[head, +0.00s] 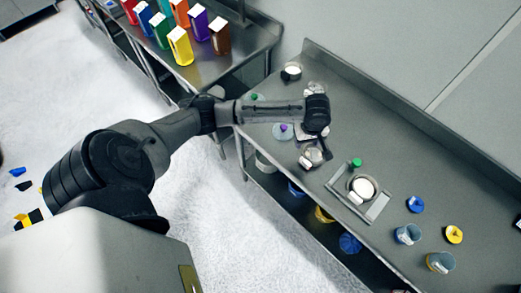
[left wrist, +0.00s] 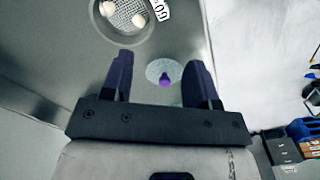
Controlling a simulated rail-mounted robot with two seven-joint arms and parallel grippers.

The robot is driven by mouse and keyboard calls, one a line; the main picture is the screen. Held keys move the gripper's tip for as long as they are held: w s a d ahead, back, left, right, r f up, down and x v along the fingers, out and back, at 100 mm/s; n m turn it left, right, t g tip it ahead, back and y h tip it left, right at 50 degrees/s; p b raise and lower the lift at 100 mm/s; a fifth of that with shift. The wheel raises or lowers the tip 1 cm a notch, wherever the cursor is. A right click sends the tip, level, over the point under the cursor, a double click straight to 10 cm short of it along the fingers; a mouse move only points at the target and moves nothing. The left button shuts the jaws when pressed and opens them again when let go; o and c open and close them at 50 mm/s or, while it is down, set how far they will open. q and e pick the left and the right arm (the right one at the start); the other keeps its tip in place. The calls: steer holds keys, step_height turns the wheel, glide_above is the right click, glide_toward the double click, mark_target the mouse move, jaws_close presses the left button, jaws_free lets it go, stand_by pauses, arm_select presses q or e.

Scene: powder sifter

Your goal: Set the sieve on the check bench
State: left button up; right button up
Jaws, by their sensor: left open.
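My left gripper (head: 318,148) is open and empty, reaching over the long grey bench (head: 400,165). In the left wrist view, a clear disc with a purple knob (left wrist: 165,78) shows between the open fingers (left wrist: 162,80). A round mesh sieve (left wrist: 125,14) with pale lumps and a white tag reading 60 is beyond the fingertips, cut off by the top edge. In the head view, a round item with a white tag (head: 306,161) is beside the gripper, partly hidden. I cannot tell which bench is the check bench. My right gripper is out of view.
A tray (head: 378,208) on the bench holds a round vessel with white content. Blue (head: 408,234) and yellow (head: 440,262) cups stand at the lower right. Colored boxes (head: 180,46) stand on another metal table. Pails sit on the shelf below.

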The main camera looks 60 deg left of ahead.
arm_select(q)
steer(key=s+d+f+m+t+h, duration=0.1)
steer(key=s+d+f+m, duration=0.2)
steer(key=s+d+m, duration=0.3)
steer(key=s+d+f+m+t+h, duration=0.1)
steer(key=s+d+f+m, duration=0.2)
steer(key=s+d+m, duration=0.35)
steer(key=s+r+m+y, duration=0.1)
steer(key=s+m, duration=0.1)
steer(key=s, duration=0.4)
steer(key=s+r+m+t, duration=0.1)
steer(key=s+r+m, duration=0.1)
steer(key=s, duration=0.5)
steer(key=shift+s+a+r+t+y, duration=0.2)
steer(key=shift+a+r+t+y, duration=0.1)
steer(key=shift+y, duration=0.1)
